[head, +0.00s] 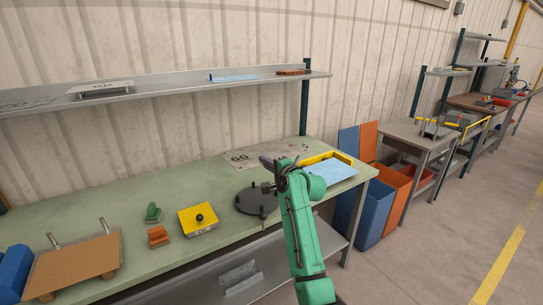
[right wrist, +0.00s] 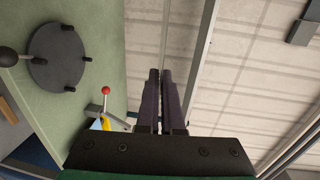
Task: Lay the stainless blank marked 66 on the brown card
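A flat grey blank (head: 240,158) lies at the back of the green bench, behind my right gripper. Its dark marking looks like 66 but is too small to read surely. A brown card-like board (head: 75,266) lies at the bench's left end, with two upright pegs along its back edge. My right gripper (head: 266,162) is raised over the right part of the bench, just in front of the blank. Its dark fingers (right wrist: 160,100) lie close together in the right wrist view, with nothing visible between them. My left gripper is not in view.
A dark round plate (head: 257,201) with short pegs stands below my right gripper. A yellow block with a black knob (head: 198,218), green and orange pieces, and a yellow-edged blue sheet (head: 331,172) occupy the bench. A shelf (head: 180,84) runs above.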

